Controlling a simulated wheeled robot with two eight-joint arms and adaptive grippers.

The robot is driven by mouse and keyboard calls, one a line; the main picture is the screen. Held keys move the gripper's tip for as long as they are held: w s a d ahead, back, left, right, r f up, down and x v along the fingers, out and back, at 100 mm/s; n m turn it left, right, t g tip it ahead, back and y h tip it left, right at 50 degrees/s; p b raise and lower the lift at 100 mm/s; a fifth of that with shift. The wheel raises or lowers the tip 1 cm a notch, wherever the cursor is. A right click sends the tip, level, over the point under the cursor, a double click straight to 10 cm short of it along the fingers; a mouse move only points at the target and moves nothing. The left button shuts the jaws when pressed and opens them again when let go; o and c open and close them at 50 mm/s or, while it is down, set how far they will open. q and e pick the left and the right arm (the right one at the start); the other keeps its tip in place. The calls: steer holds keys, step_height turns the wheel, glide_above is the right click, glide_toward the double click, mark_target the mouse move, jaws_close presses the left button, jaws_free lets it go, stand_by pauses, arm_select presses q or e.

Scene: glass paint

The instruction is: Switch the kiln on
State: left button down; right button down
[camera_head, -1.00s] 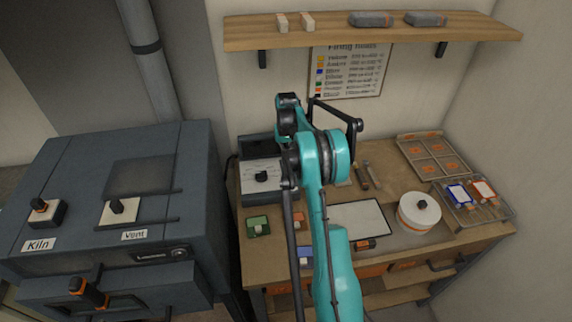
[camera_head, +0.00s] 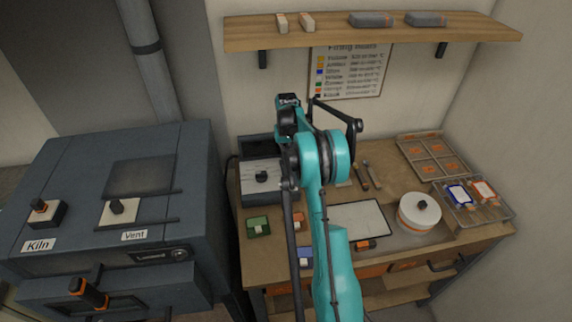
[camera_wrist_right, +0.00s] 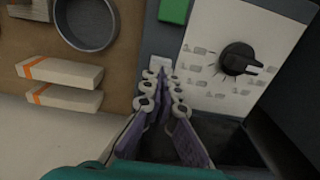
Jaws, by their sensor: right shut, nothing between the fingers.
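The dark grey kiln (camera_head: 115,200) stands at the left in the head view. In the right wrist view my right gripper (camera_wrist_right: 165,88) is shut and empty. Its tips are close to a small white square (camera_wrist_right: 160,62) on a dark control box; contact is unclear. My left gripper is not in view.
The control box (camera_head: 262,174) with a black knob (camera_wrist_right: 238,60) sits on the bench's left side. A white round pot (camera_head: 419,213), a tray (camera_head: 432,157) and a rack of bottles (camera_head: 472,200) are at right. A wooden shelf (camera_head: 370,36) hangs above.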

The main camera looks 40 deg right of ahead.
mark_target(286, 166)
steer(key=shift+f+b, duration=0.75)
steer(key=shift+f, duration=0.25)
stand_by(0.4)
steer(key=shift+r+p, duration=1.95)
steer(key=shift+r, duration=1.6)
steer(key=s+a+r+n+t+b, duration=0.1)
steer(key=s+a+r+t+b, duration=0.2)
steer(key=a, duration=0.7)
steer(key=s+a+r+n+b, duration=0.2)
steer(key=s+a+r+b, duration=0.25)
steer(key=a, duration=0.45)
steer(key=s+a+f+n+t+b, duration=0.1)
steer(key=s+a+f+t+b, duration=0.1)
steer(key=s+a+f, duration=0.2)
steer(key=s+a+f+n+t+b, duration=0.1)
steer(key=s+a+f, duration=0.4)
steer(key=s+a, duration=0.5)
steer(key=s+t+b, duration=0.1)
steer(key=s+b, duration=0.1)
steer(key=s, duration=0.2)
steer(key=shift+s+a+f+n+b, duration=0.15)
steer(key=shift+s+a+n+b, duration=0.05)
steer(key=shift+a+n+b, duration=0.2)
